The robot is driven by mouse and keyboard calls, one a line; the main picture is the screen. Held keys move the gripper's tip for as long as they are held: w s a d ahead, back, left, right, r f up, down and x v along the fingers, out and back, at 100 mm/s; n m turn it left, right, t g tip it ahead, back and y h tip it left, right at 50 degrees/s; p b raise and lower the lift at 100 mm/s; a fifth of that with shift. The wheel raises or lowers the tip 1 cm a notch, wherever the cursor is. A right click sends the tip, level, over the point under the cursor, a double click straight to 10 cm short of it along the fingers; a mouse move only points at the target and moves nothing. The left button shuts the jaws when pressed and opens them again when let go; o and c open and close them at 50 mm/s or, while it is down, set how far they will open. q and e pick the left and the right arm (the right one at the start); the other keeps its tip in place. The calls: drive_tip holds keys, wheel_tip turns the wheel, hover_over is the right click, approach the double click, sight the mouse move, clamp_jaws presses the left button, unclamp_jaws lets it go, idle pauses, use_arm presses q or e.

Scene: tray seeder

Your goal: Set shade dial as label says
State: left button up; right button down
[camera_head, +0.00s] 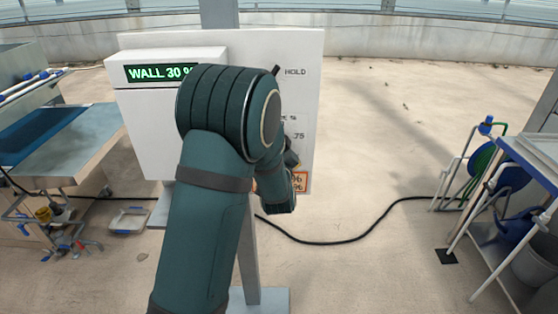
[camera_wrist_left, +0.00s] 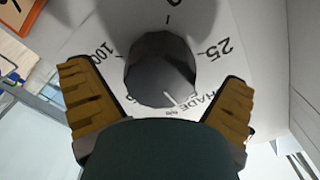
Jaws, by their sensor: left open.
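The dark grey shade dial (camera_wrist_left: 160,68) shows in the left wrist view on a white face, with 0 above it, 25 to its right and 100 to its left. A short pale line lies at its lower edge, near the lettering "SHADE %". My left gripper (camera_wrist_left: 157,78) is open, with one brown finger on each side of the dial; I cannot tell whether they touch it. In the head view my left arm hides the dial and most of that gripper. An orange-bordered label (camera_head: 301,181) shows partly, its figures cut off. My right gripper is not in view.
The white control panel (camera_head: 307,100) stands on a grey post and carries a display (camera_head: 160,73) reading "WALL 30 %", its end partly covered. A bench (camera_head: 85,150) stands left. A cart (camera_head: 540,150) stands right. A black cable (camera_head: 340,242) crosses the floor.

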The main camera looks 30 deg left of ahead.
use_arm(q)
drive_tip(key=v, duration=1.1)
drive_tip(key=shift+s, duration=0.15)
drive_tip(key=s+d+f+n+g+h, duration=0.1)
drive_tip(key=s+d+f+g+h, duration=0.25)
drive_tip(key=f, duration=0.65)
drive_tip(key=d+f+n+g+h, duration=0.1)
drive_tip(key=d+f+g+h, duration=0.2)
drive_tip(key=d+f+h, duration=0.55)
drive_tip(key=s+d+f+n+g+h, duration=0.1)
drive_tip(key=s+d+f+n+g, duration=0.1)
drive_tip(key=s+d+f+g, duration=0.5)
drive_tip(key=s+d+f, duration=0.2)
drive_tip(key=s+f, duration=0.2)
drive_tip(key=s, duration=0.1)
drive_tip(key=shift+s+d+f, duration=0.3)
drive_tip(key=shift+f, duration=0.1)
